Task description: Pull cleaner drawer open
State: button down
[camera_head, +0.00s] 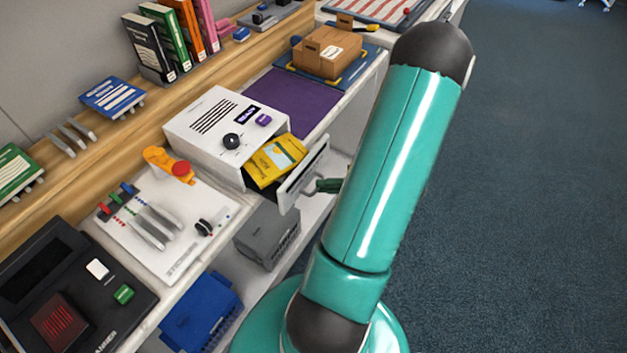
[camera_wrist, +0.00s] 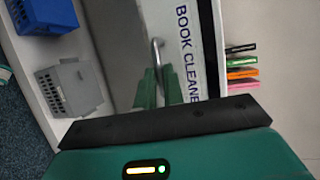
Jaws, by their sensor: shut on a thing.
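The white book cleaner (camera_head: 222,128) stands on the counter, with a dark knob and a small display on top. Its drawer (camera_head: 303,172) is pulled out toward the aisle, and a yellow book (camera_head: 275,162) lies in it, tilted. My gripper (camera_head: 328,185) is at the drawer front, mostly hidden behind my teal arm. In the wrist view my green fingers (camera_wrist: 159,88) are shut on the metal drawer handle (camera_wrist: 157,52). The "BOOK CLEANE…" lettering (camera_wrist: 188,50) shows beside the handle; the end of it is cut off.
A grey crate (camera_head: 268,236) and a blue crate (camera_head: 202,312) sit on the lower shelf. A white panel with levers (camera_head: 165,225) and a black scanner (camera_head: 65,290) are nearer. A cardboard box (camera_head: 327,50) stands beyond the purple mat (camera_head: 292,97). The carpet (camera_head: 520,190) at right is clear.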

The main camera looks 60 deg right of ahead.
jog(key=s, duration=0.9)
jog(key=shift+d, duration=0.15)
jog(key=c, duration=1.5)
grip_release()
jog(key=v, duration=1.3)
jog(key=shift+s, duration=0.35)
jog(key=shift+d+r, duration=0.1)
